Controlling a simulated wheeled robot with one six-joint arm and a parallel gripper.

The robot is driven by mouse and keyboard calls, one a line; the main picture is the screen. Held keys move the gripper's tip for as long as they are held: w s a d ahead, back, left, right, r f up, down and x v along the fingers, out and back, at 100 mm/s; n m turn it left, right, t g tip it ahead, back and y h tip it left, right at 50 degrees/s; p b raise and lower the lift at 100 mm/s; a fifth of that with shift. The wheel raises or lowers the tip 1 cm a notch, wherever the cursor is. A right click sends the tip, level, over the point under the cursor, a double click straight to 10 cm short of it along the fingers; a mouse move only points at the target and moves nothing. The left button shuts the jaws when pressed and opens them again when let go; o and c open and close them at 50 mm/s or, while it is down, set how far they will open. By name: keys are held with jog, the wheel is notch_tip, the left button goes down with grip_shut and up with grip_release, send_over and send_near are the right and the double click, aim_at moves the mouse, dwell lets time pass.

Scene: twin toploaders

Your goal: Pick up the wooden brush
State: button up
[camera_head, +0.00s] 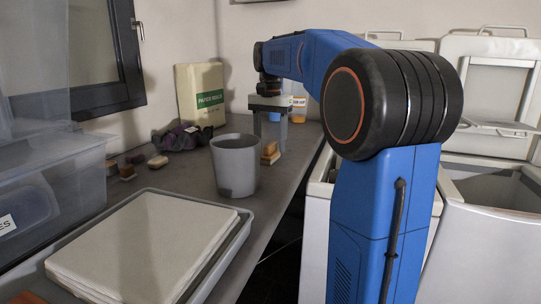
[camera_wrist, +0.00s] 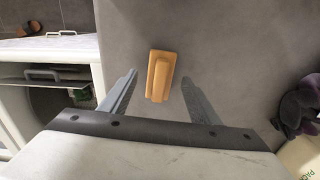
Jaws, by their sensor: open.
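The wooden brush (camera_wrist: 160,75) is a small tan block with a raised ridge, lying on the grey counter in the wrist view. In the head view the brush (camera_head: 269,157) shows behind the grey bucket, partly hidden by it. My gripper (camera_head: 270,140) points down above the brush. In the wrist view the gripper (camera_wrist: 159,78) is open, with one finger on each side of the brush. There is a visible gap between each finger and the brush, and nothing is held. I cannot tell the exact height of the fingertips above the counter.
A grey bucket (camera_head: 235,167) stands close in front of the brush. A tray (camera_head: 236,239) with a pale stack lies nearer. A dark cloth (camera_head: 181,138), a paper package (camera_head: 200,95) and small blocks (camera_head: 157,162) sit left. White toploaders (camera_head: 496,216) stand right, beyond the counter edge.

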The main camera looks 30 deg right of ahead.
aim_at(271, 145)
jog(key=shift+f, duration=1.25)
jog(key=c, duration=1.2)
notch_tip(271, 145, up, 10)
jog(key=shift+r, duration=0.1)
jog(key=shift+o, duration=0.8)
jog(key=shift+s, duration=0.1)
